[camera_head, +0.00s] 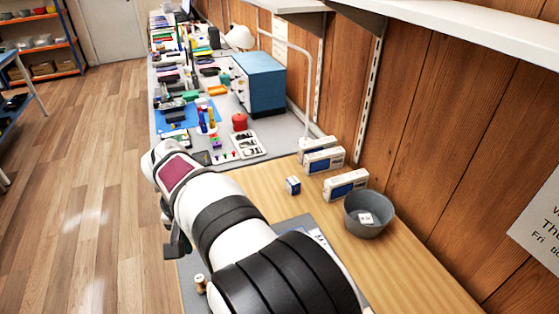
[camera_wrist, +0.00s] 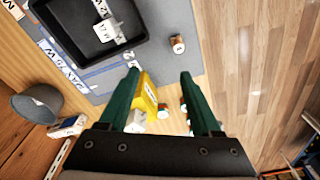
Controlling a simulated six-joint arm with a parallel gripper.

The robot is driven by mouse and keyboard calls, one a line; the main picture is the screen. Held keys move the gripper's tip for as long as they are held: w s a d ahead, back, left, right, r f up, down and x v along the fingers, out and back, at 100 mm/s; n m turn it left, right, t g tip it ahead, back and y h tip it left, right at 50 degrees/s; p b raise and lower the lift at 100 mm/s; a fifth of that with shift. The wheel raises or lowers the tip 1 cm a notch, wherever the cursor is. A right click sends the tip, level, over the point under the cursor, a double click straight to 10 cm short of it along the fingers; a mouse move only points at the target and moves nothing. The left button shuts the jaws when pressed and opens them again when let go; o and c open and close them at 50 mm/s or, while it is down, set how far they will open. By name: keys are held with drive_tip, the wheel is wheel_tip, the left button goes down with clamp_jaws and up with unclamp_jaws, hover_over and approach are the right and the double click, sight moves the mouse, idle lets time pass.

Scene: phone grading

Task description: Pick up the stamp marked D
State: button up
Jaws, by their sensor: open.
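In the wrist view a small round wooden stamp with a pale top (camera_wrist: 177,43) stands near the grey mat's edge, beyond my gripper's tips. More small round stamp-like things (camera_wrist: 163,112) show lower, between the green fingers and partly hidden by them. I cannot read a D on any of them. My gripper (camera_wrist: 160,74) is open, its two fingers well apart, and I see nothing held. In the head view my gripper (camera_head: 177,246) hangs at the left of the arm, mostly hidden, and a wooden stamp (camera_head: 200,284) shows low beside the arm.
A yellow object (camera_wrist: 149,90) lies beside the left finger. A black tray (camera_wrist: 72,35) with a white label inside sits on the grey mat (camera_wrist: 190,62). A grey bowl (camera_head: 368,222) and boxed goods (camera_head: 345,184) stand on the wooden tabletop. The floor beside the bench is clear.

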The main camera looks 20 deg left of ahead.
sight(199, 278)
drive_tip(key=shift+n, duration=0.4)
drive_tip(key=a+f, duration=0.1)
drive_tip(key=f, duration=0.4)
drive_tip(key=a+f, duration=0.2)
drive_tip(key=f, duration=0.4)
drive_tip(key=a+f, duration=0.1)
drive_tip(key=f, duration=0.5)
drive_tip(key=shift+a, duration=0.3)
clamp_jaws()
